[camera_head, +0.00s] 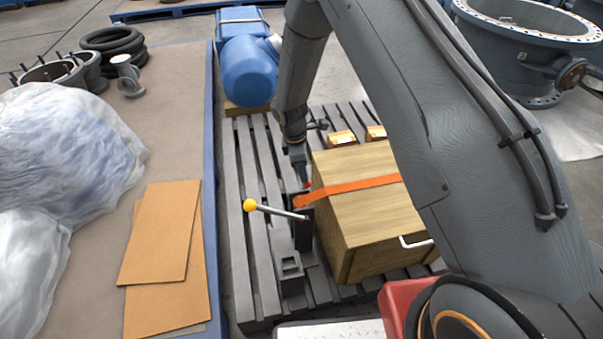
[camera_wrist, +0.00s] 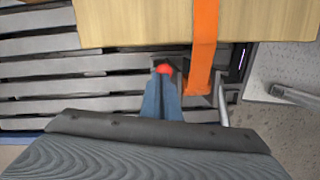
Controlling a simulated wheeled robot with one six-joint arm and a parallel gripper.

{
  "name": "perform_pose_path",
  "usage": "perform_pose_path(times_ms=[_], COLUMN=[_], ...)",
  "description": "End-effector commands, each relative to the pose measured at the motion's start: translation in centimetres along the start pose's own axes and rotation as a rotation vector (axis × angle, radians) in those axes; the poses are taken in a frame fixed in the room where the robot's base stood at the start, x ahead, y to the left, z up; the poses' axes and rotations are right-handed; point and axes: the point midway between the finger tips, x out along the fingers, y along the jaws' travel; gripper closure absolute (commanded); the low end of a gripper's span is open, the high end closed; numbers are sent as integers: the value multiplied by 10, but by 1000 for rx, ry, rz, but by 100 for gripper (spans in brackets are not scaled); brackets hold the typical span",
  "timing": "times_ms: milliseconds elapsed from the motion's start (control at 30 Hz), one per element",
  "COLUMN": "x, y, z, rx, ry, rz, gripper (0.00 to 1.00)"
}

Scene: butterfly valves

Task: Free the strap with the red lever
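A wooden crate (camera_head: 365,205) stands on a grey slatted pallet with an orange strap (camera_head: 350,188) over it. The strap (camera_wrist: 203,45) runs down the crate's side to a dark fitting in the wrist view. A lever with a yellow ball (camera_head: 250,205) sticks out left from a dark post (camera_head: 302,228). The red lever shows only as its red knob (camera_head: 308,185), left of the strap; its shaft is hidden. My gripper (camera_wrist: 164,80) has its blue-grey fingers close together, with their tips at the red knob (camera_wrist: 164,69). I cannot tell whether they grip it.
A blue motor (camera_head: 248,70) stands at the pallet's far end. A white handle (camera_head: 416,242) is on the crate's near side. At left, a table with a blue edge (camera_head: 209,190) holds brown sheets (camera_head: 160,235) and plastic wrap (camera_head: 65,150). Bare slats lie left of the post.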

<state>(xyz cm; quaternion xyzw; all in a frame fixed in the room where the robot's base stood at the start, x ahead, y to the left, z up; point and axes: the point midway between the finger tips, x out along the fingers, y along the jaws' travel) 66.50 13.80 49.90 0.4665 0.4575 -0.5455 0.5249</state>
Motion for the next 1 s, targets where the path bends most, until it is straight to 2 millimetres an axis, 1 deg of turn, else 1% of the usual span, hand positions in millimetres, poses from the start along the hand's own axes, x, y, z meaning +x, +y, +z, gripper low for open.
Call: perform_pose_path(times_ms=[33, 233, 367, 467, 600, 800, 1000], x=[10, 5, -9, -26, -55, -91, -111], y=[-8, -8, -7, -4, 1, 6, 8], z=[7, 3, -11, -28, -14, 3, 13], rx=[0, 0, 0, -2, 4, 5, 5], ry=[-10, -10, -8, -4, -2, -1, -1], rz=[-21, -19, -14, -4, 0, 1, 1], gripper=[100, 100, 100, 100, 100, 100, 100])
